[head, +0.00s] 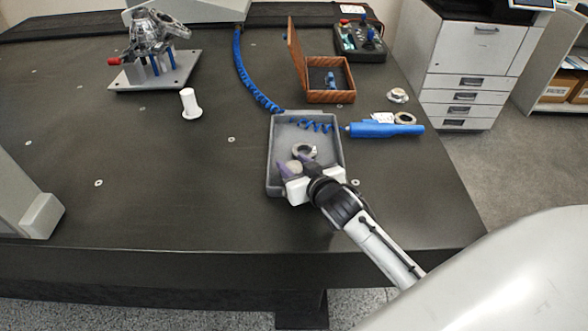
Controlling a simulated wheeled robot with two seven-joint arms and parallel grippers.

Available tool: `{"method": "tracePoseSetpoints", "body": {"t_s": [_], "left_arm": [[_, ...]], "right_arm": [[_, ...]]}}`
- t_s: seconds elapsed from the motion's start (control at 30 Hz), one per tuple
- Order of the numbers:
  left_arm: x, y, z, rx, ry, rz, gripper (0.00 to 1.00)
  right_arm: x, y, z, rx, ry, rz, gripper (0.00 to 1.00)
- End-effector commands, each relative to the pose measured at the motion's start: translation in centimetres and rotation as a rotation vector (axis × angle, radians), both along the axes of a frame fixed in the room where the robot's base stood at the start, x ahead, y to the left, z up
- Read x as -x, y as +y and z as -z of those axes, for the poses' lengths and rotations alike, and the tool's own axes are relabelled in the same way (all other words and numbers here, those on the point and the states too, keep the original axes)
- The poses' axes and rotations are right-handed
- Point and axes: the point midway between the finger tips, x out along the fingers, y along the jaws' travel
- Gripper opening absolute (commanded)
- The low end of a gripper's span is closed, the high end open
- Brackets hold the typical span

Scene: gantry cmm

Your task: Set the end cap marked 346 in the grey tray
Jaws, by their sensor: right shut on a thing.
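The grey tray (272,160) stands on the dark table near its front right. My right gripper (301,160) reaches over the tray from the lower right. It is shut on a small ring-shaped metal end cap (304,150), which shows just beyond the fingertips, inside the tray's outline. I cannot tell whether the cap touches the tray floor, and its marking is too small to read. Another ring-shaped part (405,118) lies right of the tray, beside a white label. A further small round part (397,95) lies behind it. My left gripper is out of view.
A blue cylindrical tool (387,130) lies right of the tray, and a blue coiled hose (247,75) runs to the tray's back. An open wooden box (330,97) stands behind. A white spool-like post (190,103) and a metal fixture (155,75) stand left. The table's left middle is mostly clear.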

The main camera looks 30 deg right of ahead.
Motion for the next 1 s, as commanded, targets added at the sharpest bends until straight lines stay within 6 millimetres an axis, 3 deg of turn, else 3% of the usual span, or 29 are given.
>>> {"method": "tracePoseSetpoints", "body": {"t_s": [0.1, 0.43, 0.47, 0.5, 0.83, 1.0], "left_arm": [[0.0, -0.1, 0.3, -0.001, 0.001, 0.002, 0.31], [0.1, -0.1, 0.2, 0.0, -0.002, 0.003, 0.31], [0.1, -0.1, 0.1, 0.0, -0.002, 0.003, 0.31], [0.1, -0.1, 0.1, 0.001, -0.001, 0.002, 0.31], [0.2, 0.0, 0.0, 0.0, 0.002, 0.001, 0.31], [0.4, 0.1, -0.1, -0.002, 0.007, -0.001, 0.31]], "right_arm": [[0.0, 0.0, 1.4, -0.001, -0.002, -0.001, 0.1], [0.0, 0.1, 1.7, -0.001, -0.003, -0.001, 0.1], [0.0, 0.1, 1.7, -0.001, -0.001, -0.001, 0.43], [0.0, 0.1, 1.6, -0.001, -0.001, -0.001, 0.46], [0.1, 0.0, 1.3, 0.001, -0.001, -0.001, 0.46], [2.4, 0.4, 0.5, -0.002, 0.003, -0.001, 0.46]]}}
